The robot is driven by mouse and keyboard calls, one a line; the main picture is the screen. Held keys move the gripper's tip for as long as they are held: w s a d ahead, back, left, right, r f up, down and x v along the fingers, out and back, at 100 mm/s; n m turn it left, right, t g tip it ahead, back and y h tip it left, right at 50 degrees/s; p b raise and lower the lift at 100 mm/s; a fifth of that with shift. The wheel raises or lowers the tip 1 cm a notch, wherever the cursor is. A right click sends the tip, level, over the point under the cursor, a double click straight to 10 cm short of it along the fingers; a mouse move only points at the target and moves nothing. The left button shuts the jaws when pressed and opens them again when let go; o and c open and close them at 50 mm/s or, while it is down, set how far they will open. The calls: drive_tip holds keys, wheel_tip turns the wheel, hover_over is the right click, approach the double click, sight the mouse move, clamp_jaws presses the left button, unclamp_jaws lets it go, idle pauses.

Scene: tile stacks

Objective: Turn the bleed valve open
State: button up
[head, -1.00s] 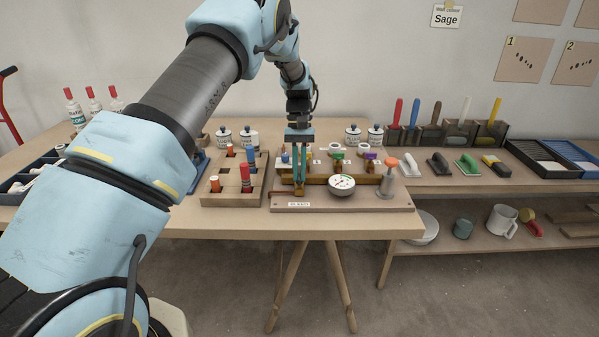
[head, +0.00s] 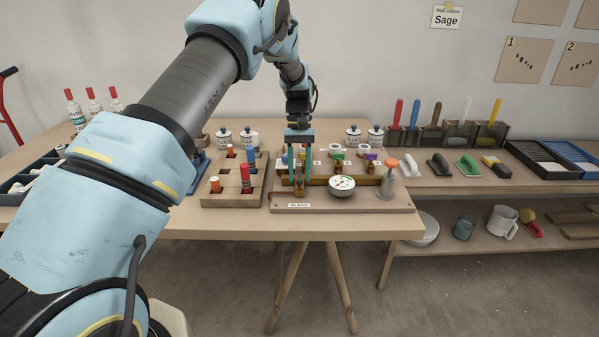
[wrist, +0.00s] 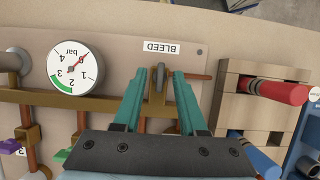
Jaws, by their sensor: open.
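The bleed valve has a small grey-brown handle (wrist: 158,84), seen in the wrist view just below the BLEED label (wrist: 161,48). My gripper (wrist: 159,74) is open, with one teal finger on each side of the handle and a visible gap to each. In the wrist view the handle points toward the label, crosswise to the copper rod (wrist: 197,76) on the right. In the head view my gripper (head: 299,181) is over the left end of the valve board (head: 372,203). The fingers partly hide the valve body.
A round pressure gauge (wrist: 76,67) sits beside the valve, its red needle near zero. A wooden block with red and blue pegs (head: 233,184) stands close on the left. An orange-knobbed post (head: 386,182) stands at the board's right.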

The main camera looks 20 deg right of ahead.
drive_tip(key=b+v, duration=0.2)
drive_tip(key=v, duration=0.8)
drive_tip(key=shift+w+r+b, duration=0.2)
drive_tip(key=shift+r+b, duration=0.1)
